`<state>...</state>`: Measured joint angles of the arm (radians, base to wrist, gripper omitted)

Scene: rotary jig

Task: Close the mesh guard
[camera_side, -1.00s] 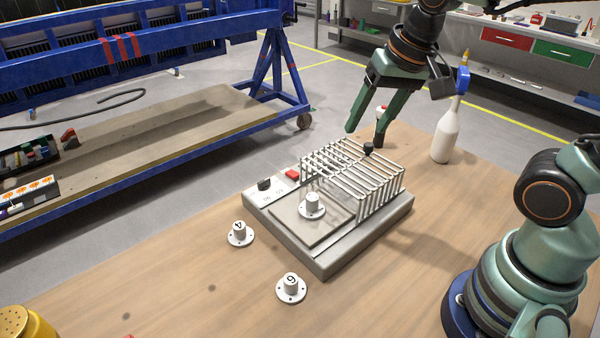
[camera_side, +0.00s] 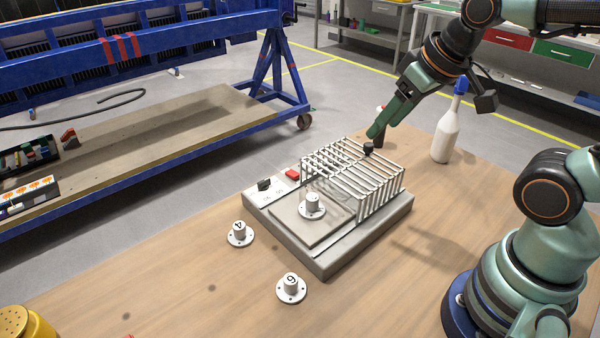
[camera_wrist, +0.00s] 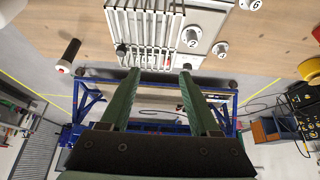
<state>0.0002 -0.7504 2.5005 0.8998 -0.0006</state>
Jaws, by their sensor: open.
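The mesh guard (camera_side: 378,180), a cage of pale metal bars, stands over the right part of the grey jig base (camera_side: 350,250). It also shows in the wrist view (camera_wrist: 150,22). Its black knob (camera_side: 368,148) is on its back edge. The numbered white flanged part (camera_side: 312,205) sits on the jig's plate to the left of the guard, uncovered. My gripper (camera_side: 376,133) is behind and slightly above the knob, seemingly apart from it. In the wrist view my gripper (camera_wrist: 159,72) is open and empty, with the knob beyond the left finger. One finger is largely hidden in the side view.
Two loose flanged parts (camera_side: 240,234) (camera_side: 291,288) lie on the table before the jig. A white bottle with a blue top (camera_side: 446,135) stands right of my gripper. A dial (camera_side: 265,184) and red button (camera_side: 292,174) are on the jig.

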